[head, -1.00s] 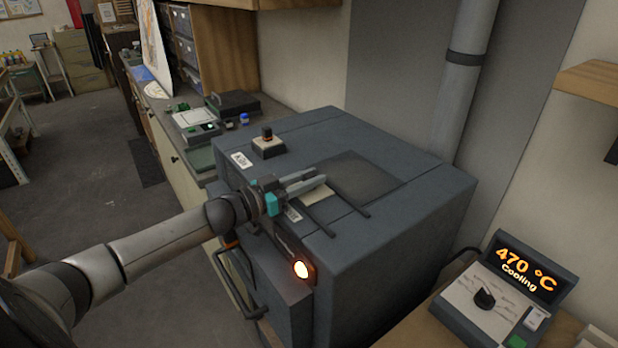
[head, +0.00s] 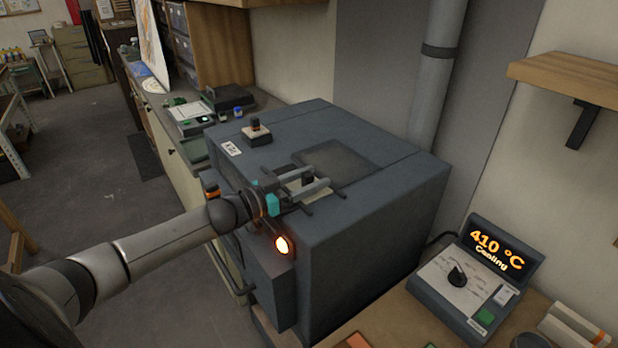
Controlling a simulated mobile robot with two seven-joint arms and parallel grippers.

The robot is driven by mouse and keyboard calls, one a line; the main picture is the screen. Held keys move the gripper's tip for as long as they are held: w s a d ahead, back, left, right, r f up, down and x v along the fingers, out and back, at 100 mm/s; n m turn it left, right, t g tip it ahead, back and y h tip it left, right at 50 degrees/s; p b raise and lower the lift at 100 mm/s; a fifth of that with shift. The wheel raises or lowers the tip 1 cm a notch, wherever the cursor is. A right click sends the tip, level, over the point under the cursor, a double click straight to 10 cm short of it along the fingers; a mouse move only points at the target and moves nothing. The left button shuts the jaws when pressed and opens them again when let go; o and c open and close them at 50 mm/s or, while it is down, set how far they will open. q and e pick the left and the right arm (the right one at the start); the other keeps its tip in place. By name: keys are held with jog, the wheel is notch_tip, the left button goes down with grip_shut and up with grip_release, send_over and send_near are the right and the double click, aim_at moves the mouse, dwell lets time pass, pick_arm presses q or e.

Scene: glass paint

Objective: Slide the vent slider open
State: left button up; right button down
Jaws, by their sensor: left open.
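The kiln (head: 375,225) is a large dark grey box. On its top, a pale plate (head: 294,187) with a small dark knob (head: 308,178) lies between two dark rails; this looks like the vent slider. A darker flat panel (head: 345,163) lies just beyond it. My left gripper (head: 317,178) is open, low over the kiln top, with one finger on each side of the knob. I cannot tell whether the fingers touch it. The fingers hide part of the plate. My right gripper is not in view.
A small knobbed block (head: 257,133) sits on the kiln's far left top. A controller (head: 474,275) reading "410 °C Cooling" stands at right on a wooden bench. A wall shelf (head: 575,85) juts out upper right.

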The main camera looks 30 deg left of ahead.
pick_arm(q)
jog(key=shift+a, duration=0.15)
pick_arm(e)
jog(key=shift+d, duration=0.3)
pick_arm(q)
jog(key=shift+s+a, duration=0.2)
jog(key=shift+s, duration=0.2)
jog(key=v, duration=1.4)
jog(key=shift+s, duration=0.15)
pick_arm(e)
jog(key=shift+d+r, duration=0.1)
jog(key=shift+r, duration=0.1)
